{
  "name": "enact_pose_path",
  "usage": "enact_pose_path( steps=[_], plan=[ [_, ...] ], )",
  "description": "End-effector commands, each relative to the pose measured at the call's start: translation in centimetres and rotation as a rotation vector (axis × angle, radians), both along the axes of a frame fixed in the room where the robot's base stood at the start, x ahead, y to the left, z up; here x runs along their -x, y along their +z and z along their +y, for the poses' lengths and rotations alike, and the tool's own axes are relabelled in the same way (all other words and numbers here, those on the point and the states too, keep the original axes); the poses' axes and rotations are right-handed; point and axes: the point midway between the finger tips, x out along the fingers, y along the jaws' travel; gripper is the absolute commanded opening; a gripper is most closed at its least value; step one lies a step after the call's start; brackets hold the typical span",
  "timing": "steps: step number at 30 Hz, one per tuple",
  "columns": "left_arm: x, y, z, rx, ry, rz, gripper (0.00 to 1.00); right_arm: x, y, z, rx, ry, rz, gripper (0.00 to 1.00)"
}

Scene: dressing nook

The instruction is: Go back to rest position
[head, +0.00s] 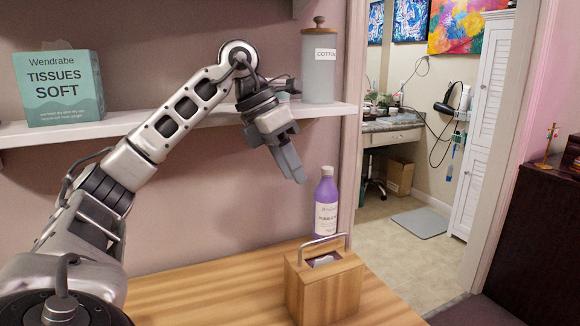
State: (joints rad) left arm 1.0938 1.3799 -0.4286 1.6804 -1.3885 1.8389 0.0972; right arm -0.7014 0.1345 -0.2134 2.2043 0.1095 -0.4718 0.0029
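My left arm comes in from the left and reaches up past the shelf. My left gripper (290,165) hangs in front of the wall, just below the shelf edge, pointing down and to the right. Its fingers look close together, but I cannot tell whether they are fully shut. I see nothing held in it. It is above and left of a purple bottle (326,203) and apart from it. My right gripper is not in view.
A wooden box with a metal handle (325,285) stands on the wooden table (215,290), near the bottle. The shelf (210,117) holds a green tissue box (60,88) and a grey cotton canister (319,65). A doorway opens at right, beside a dark cabinet (540,240).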

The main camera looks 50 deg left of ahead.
Motion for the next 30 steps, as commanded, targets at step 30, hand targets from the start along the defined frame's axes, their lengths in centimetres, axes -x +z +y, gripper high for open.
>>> enact_pose_path(
  steps=[30],
  plan=[
    [0.0, 6.5, 0.0, 0.0, 0.0, 0.0, 0.32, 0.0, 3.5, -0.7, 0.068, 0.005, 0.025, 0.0]
  ],
)
